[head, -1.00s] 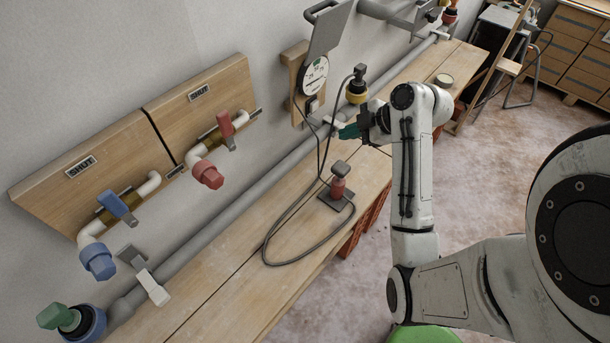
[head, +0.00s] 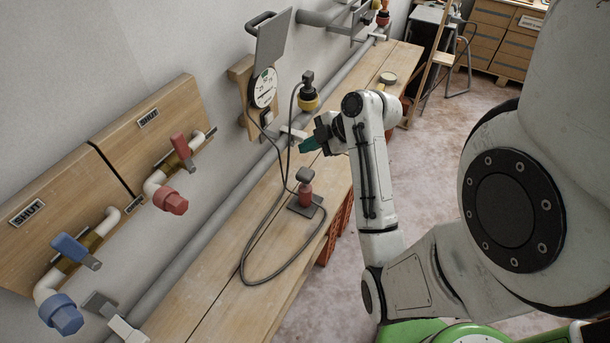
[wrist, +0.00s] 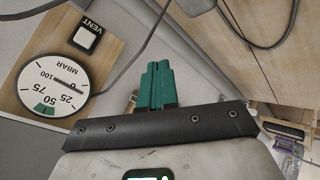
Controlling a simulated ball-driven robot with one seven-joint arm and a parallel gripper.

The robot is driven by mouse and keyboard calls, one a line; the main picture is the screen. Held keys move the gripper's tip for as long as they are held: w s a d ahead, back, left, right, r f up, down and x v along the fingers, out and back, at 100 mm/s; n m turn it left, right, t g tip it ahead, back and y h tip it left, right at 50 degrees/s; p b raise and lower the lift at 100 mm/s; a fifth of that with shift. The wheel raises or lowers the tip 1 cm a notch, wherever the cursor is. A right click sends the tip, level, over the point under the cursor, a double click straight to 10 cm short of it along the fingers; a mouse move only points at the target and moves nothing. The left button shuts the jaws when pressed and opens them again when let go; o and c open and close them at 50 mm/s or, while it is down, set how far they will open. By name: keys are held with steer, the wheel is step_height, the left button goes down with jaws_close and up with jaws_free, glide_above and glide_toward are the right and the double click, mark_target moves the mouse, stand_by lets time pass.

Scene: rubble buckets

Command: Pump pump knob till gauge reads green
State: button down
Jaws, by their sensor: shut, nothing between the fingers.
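The pump (head: 305,196) is a small red cylinder on a dark base plate on the bench. Its grey pump knob (head: 305,175) is on top, with a black hose running from the pump. The round white gauge (head: 263,88) hangs on a wooden wall board, and also shows upside down in the wrist view (wrist: 50,72). Its green band lies near the 50 mark; the dark needle appears to point towards the low end, outside green. My gripper (head: 306,146) has green fingers, shut and empty, above and behind the knob, apart from it. The fingers show in the wrist view (wrist: 157,80).
A VENT button (wrist: 87,36) sits beside the gauge. Red (head: 171,200) and blue (head: 62,314) valves are on wall boards at left. A grey pipe (head: 195,245) runs along the wall. The hose loops over the bench (head: 215,305), whose front part is clear.

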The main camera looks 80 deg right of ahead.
mark_target(308, 174)
step_height(308, 174, down, 7)
steer(key=b, duration=0.4)
steer(key=shift+r, duration=0.2)
stand_by(1.7)
steer(key=shift+f+b, duration=0.4)
steer(key=shift+b, duration=0.05)
steer(key=shift+f+b, duration=1.3)
steer(key=shift+f, duration=0.5)
stand_by(1.6)
stand_by(0.4)
steer(key=shift+r+p, duration=1.95)
steer(key=shift+r, duration=0.3)
